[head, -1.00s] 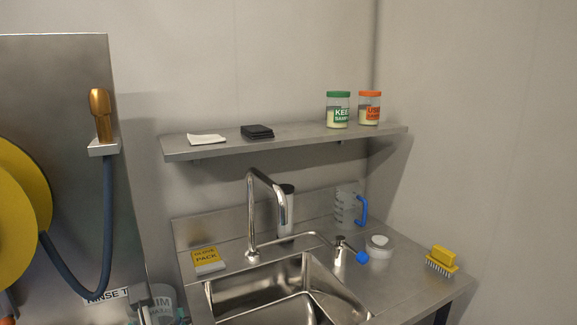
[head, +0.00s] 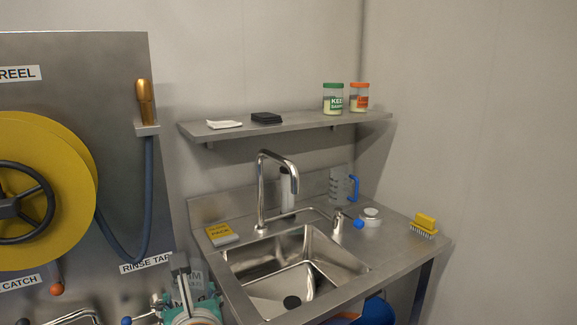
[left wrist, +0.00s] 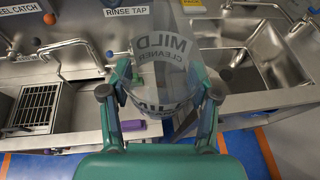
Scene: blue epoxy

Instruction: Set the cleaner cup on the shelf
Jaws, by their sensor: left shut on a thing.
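The clear cleaner cup (left wrist: 160,60) fills the upper middle of the left wrist view, with "MILD CLEANER" lettering. My left gripper (left wrist: 164,92) is shut on it, one finger on each side. In the head view the cup (head: 197,274) and my left gripper (head: 188,290) show at the bottom edge, in front of the sink counter and well below the shelf. The steel shelf (head: 290,128) is on the back wall above the sink. My right gripper is not in view.
The shelf carries a white cloth (head: 224,124), black pads (head: 266,118), a green-lidded jar (head: 333,98) and an orange-lidded jar (head: 359,97); bare shelf lies between pads and jars. A tall faucet (head: 262,190) rises below. A yellow hose reel (head: 50,190) stands left.

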